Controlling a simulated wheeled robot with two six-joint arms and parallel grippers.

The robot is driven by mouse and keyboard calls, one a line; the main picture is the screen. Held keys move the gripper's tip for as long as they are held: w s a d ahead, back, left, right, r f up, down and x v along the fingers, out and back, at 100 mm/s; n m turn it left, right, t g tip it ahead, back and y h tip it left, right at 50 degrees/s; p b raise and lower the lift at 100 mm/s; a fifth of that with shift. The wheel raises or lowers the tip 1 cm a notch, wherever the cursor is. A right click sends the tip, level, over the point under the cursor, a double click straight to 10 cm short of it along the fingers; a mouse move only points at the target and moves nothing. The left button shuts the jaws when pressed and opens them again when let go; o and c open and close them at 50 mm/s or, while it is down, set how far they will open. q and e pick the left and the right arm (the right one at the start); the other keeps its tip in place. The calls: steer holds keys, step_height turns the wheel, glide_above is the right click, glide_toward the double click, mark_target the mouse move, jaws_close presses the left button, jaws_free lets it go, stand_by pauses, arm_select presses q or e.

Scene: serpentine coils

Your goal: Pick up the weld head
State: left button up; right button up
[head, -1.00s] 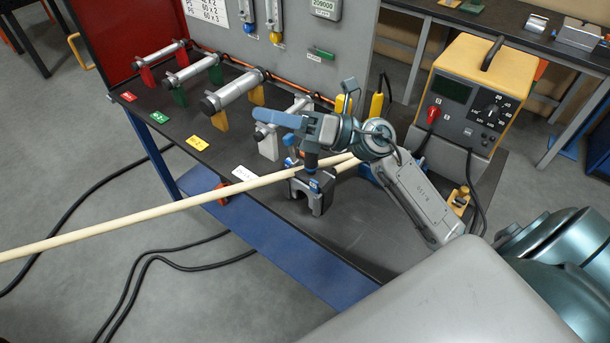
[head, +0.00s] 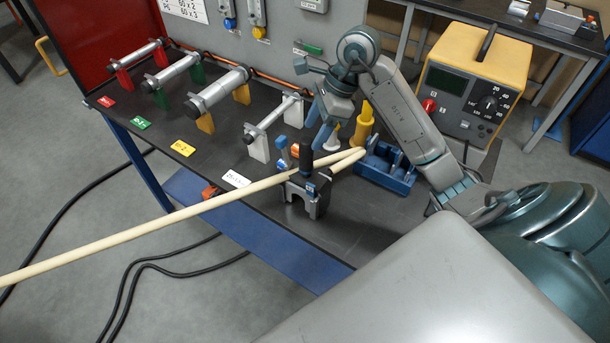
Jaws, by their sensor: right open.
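My right gripper (head: 318,130) points down over the back of the bench, its blue fingers apart. It is behind the clamp block and just left of an upright yellow tool (head: 362,125). A second piece with a white flared base (head: 333,138) stands close to the fingers, partly hidden by them; I cannot tell whether they touch it. A blue slotted unit (head: 385,173) stands on the bench to the right of the gripper. I cannot tell for sure which of these is the weld head. My left gripper is not in view.
A long pale tube (head: 150,215) runs to the dark clamp block (head: 303,192) and sticks out far left. Several metal tubes on coloured supports (head: 215,90) stand at the left. A yellow-grey power unit (head: 480,85) stands behind right. The front bench area (head: 360,225) is clear.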

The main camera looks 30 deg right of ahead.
mark_target(310, 139)
steer(key=shift+x, duration=0.95)
steer(key=b+x, duration=0.2)
steer(key=x, duration=0.2)
steer(key=shift+w+d+f, duration=0.1)
steer(key=shift+d+f, duration=0.05)
steer(key=shift+w+f, duration=0.15)
steer(key=shift+f, duration=0.3)
jaws_close()
steer(key=shift+r, duration=0.15)
